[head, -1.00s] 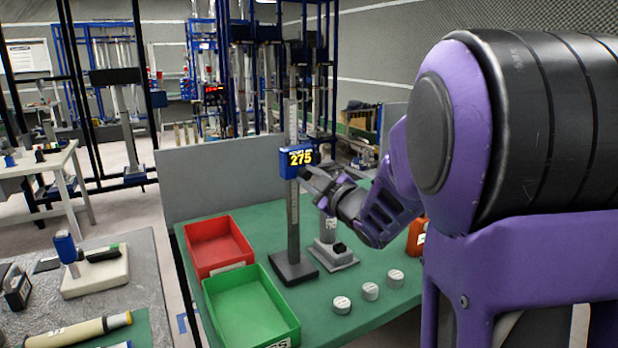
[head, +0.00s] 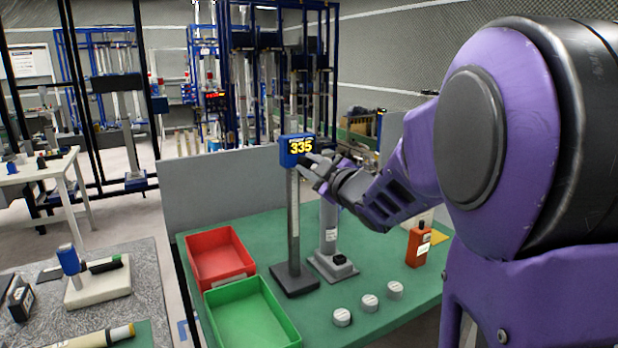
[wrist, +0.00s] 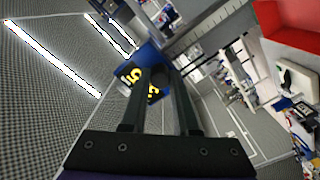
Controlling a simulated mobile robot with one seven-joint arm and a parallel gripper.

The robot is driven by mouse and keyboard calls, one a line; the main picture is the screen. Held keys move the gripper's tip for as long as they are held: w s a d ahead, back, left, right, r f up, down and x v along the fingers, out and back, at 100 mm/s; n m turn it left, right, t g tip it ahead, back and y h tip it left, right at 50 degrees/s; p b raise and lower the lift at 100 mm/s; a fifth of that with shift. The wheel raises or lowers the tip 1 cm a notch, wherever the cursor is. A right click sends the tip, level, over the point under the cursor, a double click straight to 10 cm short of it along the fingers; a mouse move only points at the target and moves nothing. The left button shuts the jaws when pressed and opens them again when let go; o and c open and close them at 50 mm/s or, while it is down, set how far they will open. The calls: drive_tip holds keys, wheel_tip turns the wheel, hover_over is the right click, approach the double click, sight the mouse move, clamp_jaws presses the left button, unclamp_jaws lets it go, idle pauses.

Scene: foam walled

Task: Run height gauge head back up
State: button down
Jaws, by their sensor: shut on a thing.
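The height gauge stands upright on a dark square base (head: 295,280) on the green bench. Its tall grey column (head: 293,215) carries the blue gauge head (head: 288,152), whose display reads 335 in yellow digits. My gripper (head: 311,164) reaches in from the right and is shut on the gauge head or a part at its right side; the exact contact is hard to see. In the wrist view the fingers (wrist: 162,82) come together in front of the blue head (wrist: 149,56) and partly cover its yellow digits.
A red bin (head: 218,257) and a green bin (head: 250,315) sit left of the gauge base. A grey stand (head: 331,245) is just right of it. Several round weights (head: 370,302) lie in front, an orange device (head: 419,246) at the right. A grey partition (head: 220,185) stands behind.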

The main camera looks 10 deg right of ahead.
drive_tip(key=shift+r, duration=0.55)
drive_tip(key=c, duration=0.7)
unclamp_jaws()
drive_tip(key=shift+f, duration=0.2)
drive_tip(key=shift+o, duration=0.2)
drive_tip(key=shift+s, duration=0.1)
